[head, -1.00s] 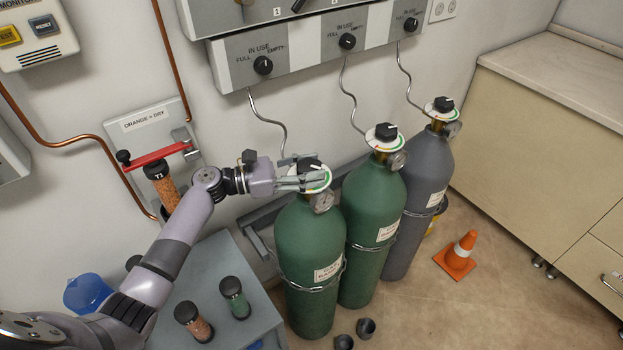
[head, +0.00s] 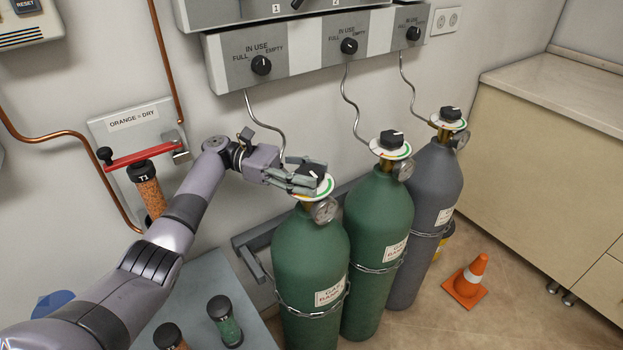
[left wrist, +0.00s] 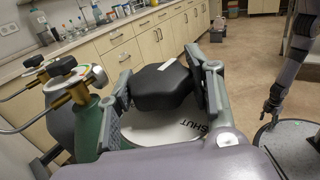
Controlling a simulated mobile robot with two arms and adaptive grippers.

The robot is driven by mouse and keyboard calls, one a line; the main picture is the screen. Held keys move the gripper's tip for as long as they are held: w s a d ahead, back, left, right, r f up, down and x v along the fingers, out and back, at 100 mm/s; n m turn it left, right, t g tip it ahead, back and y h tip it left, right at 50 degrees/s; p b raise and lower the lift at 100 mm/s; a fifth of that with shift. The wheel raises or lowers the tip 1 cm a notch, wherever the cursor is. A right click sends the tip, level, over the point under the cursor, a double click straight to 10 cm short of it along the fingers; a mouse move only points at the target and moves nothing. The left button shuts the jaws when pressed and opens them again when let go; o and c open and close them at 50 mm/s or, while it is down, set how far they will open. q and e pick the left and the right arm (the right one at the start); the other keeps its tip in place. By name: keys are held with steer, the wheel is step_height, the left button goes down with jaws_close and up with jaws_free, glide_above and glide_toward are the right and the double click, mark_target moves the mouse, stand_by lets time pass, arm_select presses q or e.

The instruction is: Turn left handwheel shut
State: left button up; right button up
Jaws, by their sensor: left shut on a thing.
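The left handwheel (head: 311,174) is a black knob on a white and green dial (head: 322,188), on top of the leftmost green cylinder (head: 310,258). My left gripper (head: 303,177) reaches it from the left and is shut on the knob. In the left wrist view the knob (left wrist: 162,87) sits between both fingers, a white mark on its top. The dial below (left wrist: 165,127) shows the word SHUT near the right finger; the rest of its face is partly hidden. My right gripper (left wrist: 271,108) hangs small and dark at the right of the left wrist view, apart from the cylinders.
A second green cylinder (head: 377,235) and a grey one (head: 428,205) stand close on the right, with similar knobs. A wall panel with selector knobs (head: 350,46) and thin hoses is behind. A red lever (head: 145,157) is left, near my arm. An orange cone (head: 467,277) stands on the floor.

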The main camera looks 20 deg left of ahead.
arm_select(q)
steer(key=shift+d+f, duration=0.1)
steer(key=o, duration=1.1)
steer(key=shift+o, duration=0.4)
